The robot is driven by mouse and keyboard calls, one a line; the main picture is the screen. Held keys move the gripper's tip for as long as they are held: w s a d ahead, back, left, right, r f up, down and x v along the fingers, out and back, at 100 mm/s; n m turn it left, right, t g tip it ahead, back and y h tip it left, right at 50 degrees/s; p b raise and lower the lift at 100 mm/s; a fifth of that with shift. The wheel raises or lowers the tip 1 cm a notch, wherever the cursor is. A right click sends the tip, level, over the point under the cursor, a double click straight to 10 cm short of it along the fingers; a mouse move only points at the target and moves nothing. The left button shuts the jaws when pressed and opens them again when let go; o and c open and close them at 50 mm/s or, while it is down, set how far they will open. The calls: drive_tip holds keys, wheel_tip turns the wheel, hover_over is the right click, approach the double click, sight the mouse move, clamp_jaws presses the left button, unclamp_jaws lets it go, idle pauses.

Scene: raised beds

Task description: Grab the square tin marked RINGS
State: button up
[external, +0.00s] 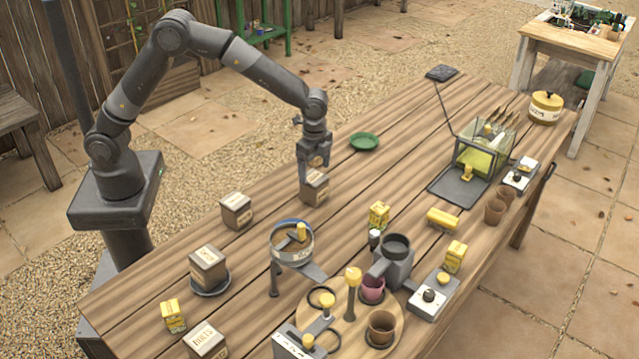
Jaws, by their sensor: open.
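Several square brown tins with pale labels stand on the wooden table. One tin (315,189) is directly below my gripper (314,172) near the table's back edge. My gripper is open and points down, with its fingers at the top of this tin; I cannot tell whether they touch it. A second tin (236,212) stands to the left, a third tin (208,267) sits on a dark saucer, and another tin (206,342) is at the front edge of the picture. The labels are too small for me to tell surely which reads RINGS.
A green dish (364,142) lies right of my gripper. A round sieve on a stand (291,245) is in front. Yellow boxes (379,214), pots (381,325) and a glass case (485,150) crowd the front and right. The table between the dish and case is clear.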

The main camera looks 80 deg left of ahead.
sight(314, 187)
drive_tip(key=shift+s+d+f, duration=0.1)
drive_tip(key=shift+d+f, duration=0.1)
drive_tip(key=shift+f, duration=1.6)
drive_tip(key=shift+s+d+f, duration=0.1)
drive_tip(key=shift+d+f, duration=0.1)
drive_tip(key=shift+f, duration=1.55)
drive_tip(key=shift+c, duration=0.5)
drive_tip(key=c, duration=1.1)
drive_tip(key=shift+r, duration=0.1)
drive_tip(key=shift+c, duration=0.2)
